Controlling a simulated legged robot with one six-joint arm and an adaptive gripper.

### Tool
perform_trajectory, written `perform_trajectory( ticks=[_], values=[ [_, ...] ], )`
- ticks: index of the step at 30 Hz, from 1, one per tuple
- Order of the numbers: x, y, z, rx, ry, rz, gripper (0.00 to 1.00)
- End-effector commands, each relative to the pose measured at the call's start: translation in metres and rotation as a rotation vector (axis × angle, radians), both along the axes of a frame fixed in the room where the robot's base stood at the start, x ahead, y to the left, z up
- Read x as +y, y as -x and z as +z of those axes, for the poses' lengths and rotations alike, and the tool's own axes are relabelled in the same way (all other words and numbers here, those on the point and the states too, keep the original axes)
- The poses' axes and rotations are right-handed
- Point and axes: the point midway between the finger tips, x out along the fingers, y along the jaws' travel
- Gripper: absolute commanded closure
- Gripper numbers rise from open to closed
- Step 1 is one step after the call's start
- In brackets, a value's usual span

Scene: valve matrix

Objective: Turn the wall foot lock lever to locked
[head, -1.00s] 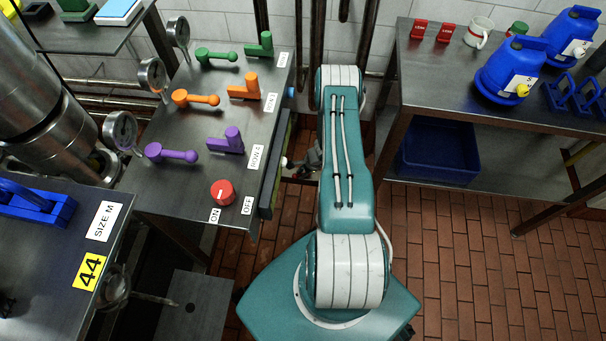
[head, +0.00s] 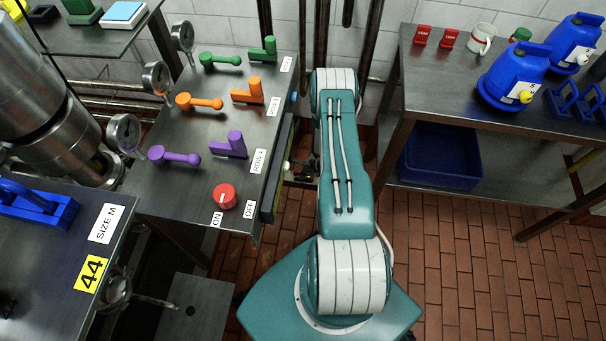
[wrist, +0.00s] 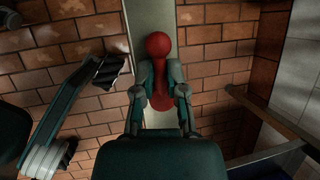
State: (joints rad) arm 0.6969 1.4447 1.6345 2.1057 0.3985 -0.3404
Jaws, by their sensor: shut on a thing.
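In the wrist view a red lever with a round ball end (wrist: 158,44) stands in front of a pale flat strip (wrist: 150,14). My gripper (wrist: 161,92) has its two fingers on either side of the lever's red shaft, below the ball, and is shut on it. The ball sticks out beyond the fingertips. A wider red rounded part of the lever shows between the fingers. No locked or unlocked marking is readable here. In the head view my own arm hides the lever and most of the gripper.
A valve bench (head: 160,205) with green, orange and purple levers and a red knob (head: 225,197) stands left of my arm. A steel table (head: 405,105) with blue canisters is at the right, above a blue bin (head: 440,157). Brick-tiled floor (head: 450,260) is clear at lower right.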

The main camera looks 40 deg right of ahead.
Motion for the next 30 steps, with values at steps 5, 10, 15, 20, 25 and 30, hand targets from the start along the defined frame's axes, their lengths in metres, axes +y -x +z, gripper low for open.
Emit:
perform_trajectory(
  ticks=[5, 10, 15, 20, 25, 30],
  values=[
    [0.001, -0.001, 0.000, -0.001, -0.001, -0.003, 1.00],
    [0.001, -0.001, 0.000, -0.002, -0.001, -0.002, 1.00],
    [0.001, -0.001, 0.000, -0.003, -0.001, -0.002, 0.49],
    [0.000, -0.001, 0.000, -0.002, 0.000, -0.002, 0.49],
    [0.000, 0.000, 0.001, -0.002, 0.000, -0.002, 0.49],
    [-0.002, 0.006, 0.017, -0.002, 0.000, -0.004, 0.49]
  ],
)
